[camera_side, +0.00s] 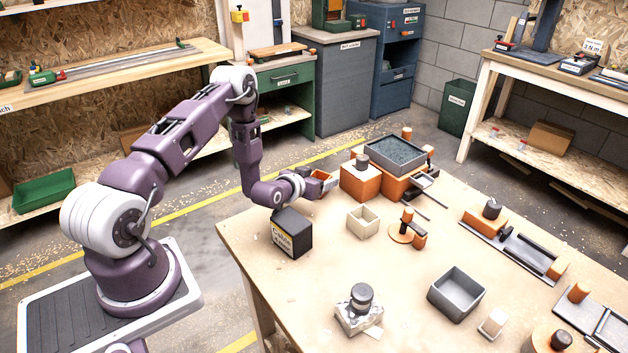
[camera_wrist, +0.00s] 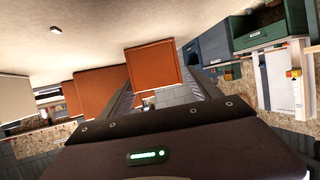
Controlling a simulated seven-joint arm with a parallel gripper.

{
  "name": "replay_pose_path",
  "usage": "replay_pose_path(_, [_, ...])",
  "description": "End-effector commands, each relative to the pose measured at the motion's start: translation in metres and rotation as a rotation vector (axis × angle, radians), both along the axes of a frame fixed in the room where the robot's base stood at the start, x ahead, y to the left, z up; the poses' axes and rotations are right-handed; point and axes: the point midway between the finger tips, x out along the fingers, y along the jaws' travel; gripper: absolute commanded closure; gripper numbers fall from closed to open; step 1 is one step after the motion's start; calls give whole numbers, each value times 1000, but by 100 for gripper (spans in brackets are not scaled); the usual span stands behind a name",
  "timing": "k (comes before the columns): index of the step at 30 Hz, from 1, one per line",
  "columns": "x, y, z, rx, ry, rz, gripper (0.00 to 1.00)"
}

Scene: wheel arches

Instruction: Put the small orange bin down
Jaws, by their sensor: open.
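The small orange bin (camera_wrist: 155,70) is in the middle of the wrist view, between the two fingers of my gripper (camera_wrist: 157,88). The wrist picture is upside down, with the pale table top above. The bin's base appears to meet that surface. In the side view the small orange bin (camera_side: 325,174) is at the table's far left edge, directly in front of my gripper (camera_side: 317,186). My gripper is open, its fingers on either side of the bin. Contact between fingers and bin cannot be told.
A larger orange block (camera_side: 358,183) with a dark cylinder stands just right of the bin. A grey tray (camera_side: 398,152) sits behind it. A black box (camera_side: 291,234) stands close below my wrist, and a cream bin (camera_side: 363,221) nearby.

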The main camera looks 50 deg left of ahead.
Motion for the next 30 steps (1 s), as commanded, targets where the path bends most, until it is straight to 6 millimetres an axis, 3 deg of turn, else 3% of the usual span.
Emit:
replay_pose_path(12, [-70,-29,30,-1,4,0,28])
replay_pose_path(19, [-98,-40,44,0,2,1,28])
replay_pose_path(22, [-99,-43,49,1,5,-7,28])
replay_pose_path(25, [-84,-51,71,7,41,-48,28])
replay_pose_path(30, [-63,-87,142,9,185,-148,28])
